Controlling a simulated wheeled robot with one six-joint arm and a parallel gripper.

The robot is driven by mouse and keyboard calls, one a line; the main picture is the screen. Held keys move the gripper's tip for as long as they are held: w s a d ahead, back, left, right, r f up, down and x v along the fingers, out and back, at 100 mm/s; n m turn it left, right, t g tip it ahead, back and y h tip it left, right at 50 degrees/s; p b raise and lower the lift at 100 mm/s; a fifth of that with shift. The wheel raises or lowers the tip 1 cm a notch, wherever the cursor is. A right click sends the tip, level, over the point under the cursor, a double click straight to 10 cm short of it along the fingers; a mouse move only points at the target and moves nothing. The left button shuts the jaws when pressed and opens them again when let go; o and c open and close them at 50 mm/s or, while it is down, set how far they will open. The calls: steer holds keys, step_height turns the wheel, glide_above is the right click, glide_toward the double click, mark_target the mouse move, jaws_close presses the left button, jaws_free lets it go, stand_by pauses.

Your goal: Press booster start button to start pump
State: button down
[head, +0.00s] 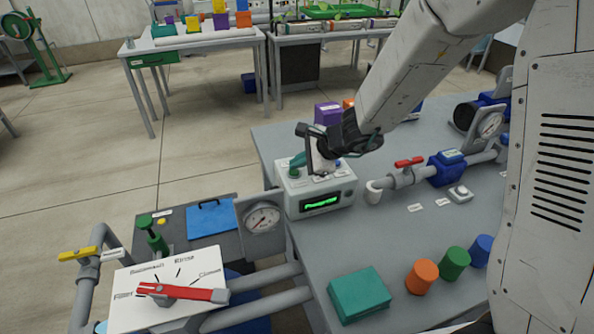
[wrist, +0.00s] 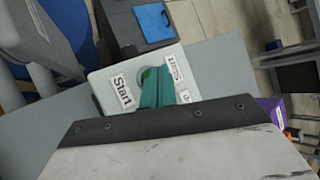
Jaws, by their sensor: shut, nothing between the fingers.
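The white control box (head: 318,198) stands at the left edge of the grey bench, its green display lit. A green button (head: 294,173) shows on the left of its top. My gripper (head: 299,160) is over the box, its shut teal fingers pointing down close to that button. In the wrist view, the teal fingers (wrist: 154,88) cover most of a round grey button surround on the box top (wrist: 105,78). A "Start" label (wrist: 122,92) lies beside them and another label (wrist: 174,67) lies above. The button face is hidden there; I cannot tell whether the fingers touch it.
A pressure gauge (head: 262,220) stands left of the box. A pipe with a red valve handle (head: 409,162) and blue pump body (head: 447,168) is to the right. A teal block (head: 358,294) and coloured cylinders (head: 422,277) stand in front. A selector panel with red lever (head: 182,292) is lower left.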

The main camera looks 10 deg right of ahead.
mark_target(298, 173)
steer(key=shift+f, duration=0.45)
stand_by(0.6)
stand_by(0.4)
steer(key=shift+r, duration=0.8)
steer(key=shift+r, duration=2.5)
